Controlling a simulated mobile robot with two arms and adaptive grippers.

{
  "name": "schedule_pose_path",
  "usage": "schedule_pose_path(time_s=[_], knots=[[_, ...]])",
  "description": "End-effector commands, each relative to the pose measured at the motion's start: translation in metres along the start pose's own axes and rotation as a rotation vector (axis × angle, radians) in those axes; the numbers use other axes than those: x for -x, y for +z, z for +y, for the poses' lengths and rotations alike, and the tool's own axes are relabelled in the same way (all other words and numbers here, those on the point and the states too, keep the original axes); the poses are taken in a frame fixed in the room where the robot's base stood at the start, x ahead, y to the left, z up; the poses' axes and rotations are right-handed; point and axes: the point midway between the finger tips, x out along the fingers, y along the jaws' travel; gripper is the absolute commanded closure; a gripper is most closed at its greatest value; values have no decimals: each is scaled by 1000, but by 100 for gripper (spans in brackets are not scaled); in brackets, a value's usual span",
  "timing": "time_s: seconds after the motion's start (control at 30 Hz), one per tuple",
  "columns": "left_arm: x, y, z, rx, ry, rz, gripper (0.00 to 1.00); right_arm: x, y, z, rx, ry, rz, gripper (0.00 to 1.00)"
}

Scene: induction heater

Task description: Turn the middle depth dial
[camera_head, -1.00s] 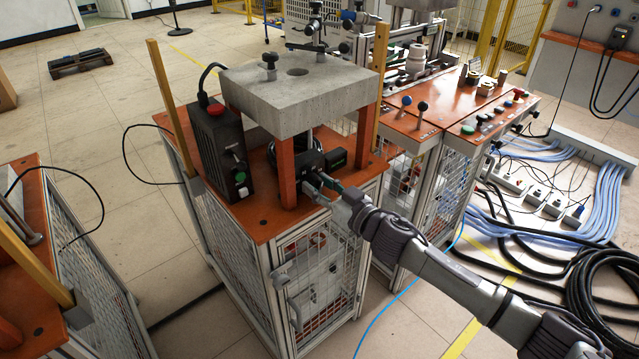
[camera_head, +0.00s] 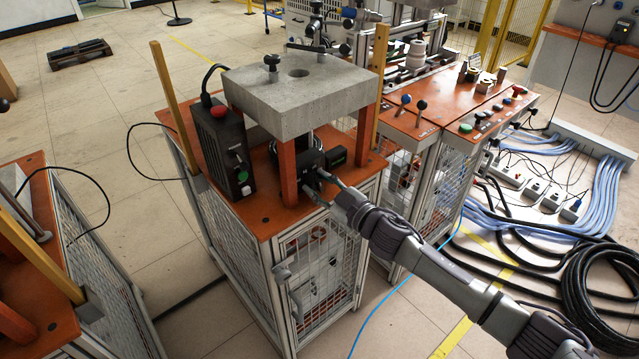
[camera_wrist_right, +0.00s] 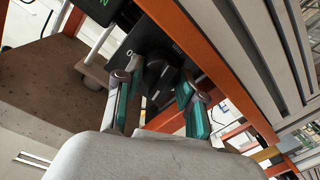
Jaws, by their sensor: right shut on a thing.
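A black control box (camera_head: 334,157) stands under the grey block of the press, at the front edge of the orange tabletop. My right gripper (camera_head: 318,174) reaches it from the lower right. In the right wrist view, a black dial (camera_wrist_right: 158,74) on the dark panel sits between the teal-padded fingers of my right gripper (camera_wrist_right: 156,88). The fingers are closed in around it and hide part of it. I cannot tell from these views which of the box's dials this is. My left gripper is not in view.
The grey press block (camera_head: 300,92) on orange posts overhangs the box. A black control box with a red button (camera_head: 220,150) stands to the left. A caged machine (camera_head: 455,110) stands to the right. Cables (camera_head: 560,235) cover the floor there.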

Motion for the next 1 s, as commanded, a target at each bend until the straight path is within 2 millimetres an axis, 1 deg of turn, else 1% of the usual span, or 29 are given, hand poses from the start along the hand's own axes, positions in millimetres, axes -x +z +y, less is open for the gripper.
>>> schedule_pose_path(time_s=[0.3, 0.33, 0.47, 0.5, 0.73, 0.83, 0.93, 1.0], knots=[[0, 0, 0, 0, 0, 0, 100, 0, 1, 0, 1, 0, -1, 95], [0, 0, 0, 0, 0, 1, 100, 0, 1, 0, 1, 0, -1, 59], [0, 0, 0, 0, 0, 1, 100, 0, 1, 0, 1, 0, -1, 37], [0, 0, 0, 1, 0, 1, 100, 0, 1, 0, 1, 0, -1, 35], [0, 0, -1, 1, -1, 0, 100, 0, 0, 0, 1, 0, -1, 35], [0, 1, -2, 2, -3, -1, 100, 3, 1, 0, 1, 0, -1, 35], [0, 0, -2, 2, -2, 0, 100, 14, 1, 0, 2, 0, -1, 35], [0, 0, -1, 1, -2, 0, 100, 26, 1, 0, 2, -1, -2, 35]])
